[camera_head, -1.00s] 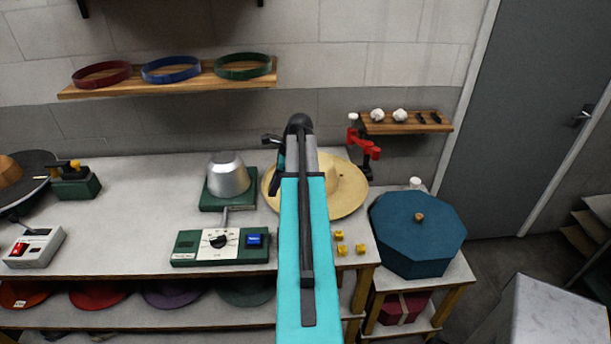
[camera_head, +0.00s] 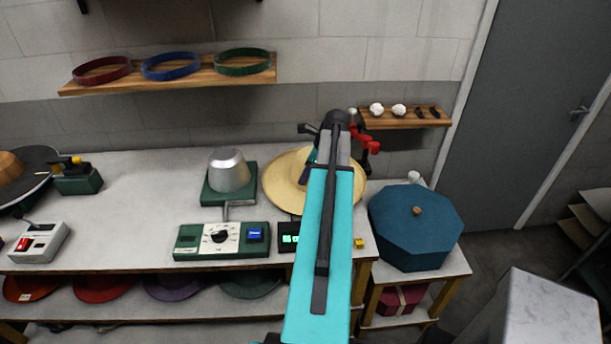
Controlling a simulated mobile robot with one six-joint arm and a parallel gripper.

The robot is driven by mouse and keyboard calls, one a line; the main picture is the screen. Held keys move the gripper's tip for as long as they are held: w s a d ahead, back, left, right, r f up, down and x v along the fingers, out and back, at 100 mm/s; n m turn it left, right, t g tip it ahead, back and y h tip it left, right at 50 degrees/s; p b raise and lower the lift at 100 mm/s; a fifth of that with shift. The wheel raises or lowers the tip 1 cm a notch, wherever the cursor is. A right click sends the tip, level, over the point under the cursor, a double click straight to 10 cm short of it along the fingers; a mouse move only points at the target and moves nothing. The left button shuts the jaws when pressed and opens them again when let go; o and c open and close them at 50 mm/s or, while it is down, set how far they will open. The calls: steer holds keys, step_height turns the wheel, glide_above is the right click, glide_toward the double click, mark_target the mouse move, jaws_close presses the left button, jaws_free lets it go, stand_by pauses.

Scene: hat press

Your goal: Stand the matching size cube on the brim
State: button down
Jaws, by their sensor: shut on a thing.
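The straw hat (camera_head: 284,184) lies on the bench with its wide pale brim showing left of my arm and a little to the right. My arm covers its middle, so I cannot see whether anything stands on the brim there. One small yellow cube (camera_head: 359,243) sits near the bench's front right edge, just right of my arm. Any other cubes are hidden behind the arm, and the cubes' sizes are too small to tell. My gripper is hidden behind my raised arm, and its fingers and anything in them do not show.
A grey metal hat block (camera_head: 229,171) on a green base and a green control box (camera_head: 221,242) stand left. A dark display (camera_head: 289,239) with green digits is partly covered. A red clamp (camera_head: 366,144) stands behind the hat. A blue octagonal box (camera_head: 415,228) is at right.

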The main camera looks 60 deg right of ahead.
steer(key=shift+f, duration=0.15)
steer(key=shift+f+b, duration=2.15)
steer(key=shift+f, duration=0.75)
steer(key=shift+f+b, duration=0.35)
steer(key=shift+f, duration=0.8)
steer(key=shift+f, duration=0.9)
steer(key=c, duration=1.5)
jaws_free()
steer(key=shift+o, duration=0.2)
steer(key=shift+r, duration=0.1)
steer(key=b+v, duration=0.4)
steer(key=v, duration=0.9)
steer(key=shift+s+r, duration=0.15)
steer(key=shift+r, duration=0.15)
